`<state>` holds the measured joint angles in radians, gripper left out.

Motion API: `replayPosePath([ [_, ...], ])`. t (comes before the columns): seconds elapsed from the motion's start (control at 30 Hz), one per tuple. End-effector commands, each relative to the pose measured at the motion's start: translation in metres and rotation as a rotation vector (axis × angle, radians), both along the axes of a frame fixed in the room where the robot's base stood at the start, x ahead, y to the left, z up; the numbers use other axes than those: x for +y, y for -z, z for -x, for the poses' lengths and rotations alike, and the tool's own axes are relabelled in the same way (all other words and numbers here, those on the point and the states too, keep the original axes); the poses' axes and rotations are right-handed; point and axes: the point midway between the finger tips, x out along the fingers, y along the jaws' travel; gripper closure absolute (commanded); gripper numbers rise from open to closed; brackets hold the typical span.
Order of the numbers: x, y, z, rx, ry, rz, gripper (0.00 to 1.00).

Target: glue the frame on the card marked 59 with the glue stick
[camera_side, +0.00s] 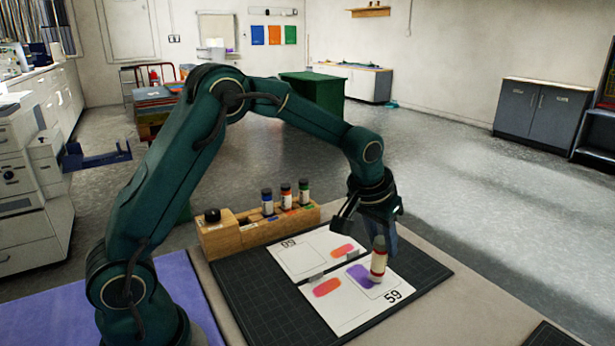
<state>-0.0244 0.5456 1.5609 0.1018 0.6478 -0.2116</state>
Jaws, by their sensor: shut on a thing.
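The card marked 59 (352,315) lies flat on a dark cutting mat. It bears an orange-red oval, a thin outlined frame (388,288) and a purple patch (358,271) over the frame's left part. The glue stick (378,264), red with a pale label band and a grey-green upper end, stands nearly upright over the frame, just right of the purple patch. Its lower end appears to be at the card, but I cannot tell whether it touches. My gripper (371,222) is above the card, shut on the glue stick's upper end.
A second card (292,261), its number upside down, lies behind, with small grey blocks (316,279) between the cards. A wooden rack (234,236) behind the mat (255,303) holds blue, orange and green sticks and a black-topped item. A purple mat (60,310) lies left.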

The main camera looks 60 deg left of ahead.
Motion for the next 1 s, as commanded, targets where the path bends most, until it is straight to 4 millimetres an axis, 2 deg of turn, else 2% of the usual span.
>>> replayPosePath([
  [0.6, -0.024, 0.001, 0.002, 0.005, 0.001, 0.000, 1.00],
  [1.0, -0.024, 0.000, -0.009, 0.002, -0.001, 0.001, 1.00],
])
